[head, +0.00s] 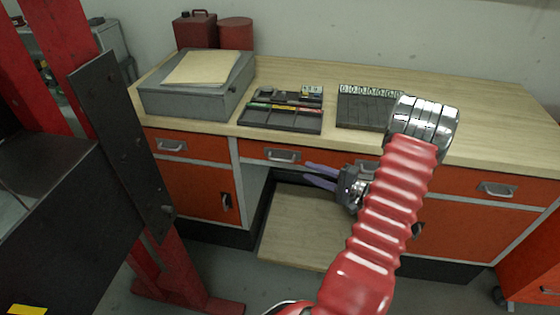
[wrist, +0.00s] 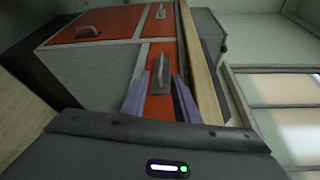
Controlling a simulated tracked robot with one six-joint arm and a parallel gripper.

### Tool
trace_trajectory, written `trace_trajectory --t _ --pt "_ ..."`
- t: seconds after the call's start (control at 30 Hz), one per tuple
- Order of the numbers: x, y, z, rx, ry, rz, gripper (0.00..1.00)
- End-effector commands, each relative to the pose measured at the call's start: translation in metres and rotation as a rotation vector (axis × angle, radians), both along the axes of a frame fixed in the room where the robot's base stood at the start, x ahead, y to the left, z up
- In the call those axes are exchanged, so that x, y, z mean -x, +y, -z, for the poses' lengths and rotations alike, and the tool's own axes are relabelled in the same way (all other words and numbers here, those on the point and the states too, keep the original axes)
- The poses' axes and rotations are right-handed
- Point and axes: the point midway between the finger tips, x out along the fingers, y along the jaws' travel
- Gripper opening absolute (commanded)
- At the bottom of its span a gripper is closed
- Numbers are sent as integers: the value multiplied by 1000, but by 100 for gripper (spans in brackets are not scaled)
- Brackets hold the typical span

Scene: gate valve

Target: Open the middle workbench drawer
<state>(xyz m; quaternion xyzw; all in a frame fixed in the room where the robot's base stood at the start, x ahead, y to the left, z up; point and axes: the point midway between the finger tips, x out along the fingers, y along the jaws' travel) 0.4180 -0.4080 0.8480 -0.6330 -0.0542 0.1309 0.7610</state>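The middle workbench drawer (head: 252,151) is an orange front under the wooden top and looks closed. Its metal handle (head: 283,155) is in clear view in the head view. My gripper (head: 307,172) has two purple fingers, held apart, just right of and slightly below the handle in the picture. In the wrist view, the handle (wrist: 160,75) shows between and beyond the two spread fingers of my gripper (wrist: 160,85). The fingers are not closed on it, and I cannot tell whether they touch the drawer. My red arm hides the drawer's right part in the head view.
A left drawer (head: 190,147) and right drawer (head: 470,184) flank it. A grey box (head: 190,98), a tool tray (head: 280,117) and a black case (head: 362,110) sit on the bench top. A red post (head: 180,270) stands at left. Open space lies below the middle drawer.

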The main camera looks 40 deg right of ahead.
Motion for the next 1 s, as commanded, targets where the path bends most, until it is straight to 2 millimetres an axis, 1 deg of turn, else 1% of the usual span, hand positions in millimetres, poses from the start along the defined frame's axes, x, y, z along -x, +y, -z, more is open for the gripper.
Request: trace_trajectory --t 0.17,0.8,0.9,1.0 --pt "-14 5 1 0 0 -3 28" --pt "-106 31 10 -1 2 -2 28" --pt "-118 34 11 -1 1 -2 28" --pt "-125 36 11 -1 2 -1 28"
